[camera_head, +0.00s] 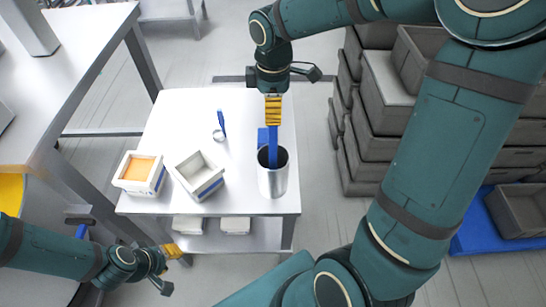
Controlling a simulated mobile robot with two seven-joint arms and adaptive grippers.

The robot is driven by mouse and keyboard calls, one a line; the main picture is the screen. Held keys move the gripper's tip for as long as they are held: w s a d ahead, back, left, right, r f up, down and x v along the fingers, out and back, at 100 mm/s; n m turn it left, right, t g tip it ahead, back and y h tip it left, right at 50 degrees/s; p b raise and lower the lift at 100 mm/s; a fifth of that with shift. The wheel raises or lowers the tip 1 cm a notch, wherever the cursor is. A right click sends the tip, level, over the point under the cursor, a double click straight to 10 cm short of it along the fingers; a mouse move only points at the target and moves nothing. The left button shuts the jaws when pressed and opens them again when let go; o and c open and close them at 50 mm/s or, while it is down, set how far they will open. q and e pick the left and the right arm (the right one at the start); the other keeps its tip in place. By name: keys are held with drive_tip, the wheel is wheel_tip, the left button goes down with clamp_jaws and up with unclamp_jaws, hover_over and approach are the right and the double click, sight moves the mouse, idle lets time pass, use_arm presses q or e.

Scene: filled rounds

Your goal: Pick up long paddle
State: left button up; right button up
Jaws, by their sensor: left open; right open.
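A long blue paddle (273,150) stands upright in a metal cylinder (273,182) at the right of the white table. My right gripper (273,122) is open, with its yellow fingers at the paddle's upper end. I cannot tell whether the fingers touch it. The paddle's lower part is hidden inside the cylinder. A smaller blue tool with a ring (221,124) lies on the table to the left. My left gripper (178,250) is open and empty, low by the table's front left corner, away from the paddle.
A white box with an orange filling (127,186) and an open white box with a pale inside (211,187) stand on the white table (178,118). Grey crates (370,140) are stacked at the right. A larger bench (75,60) is at the left. The table's back left is clear.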

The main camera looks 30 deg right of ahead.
clamp_jaws()
idle(0.3)
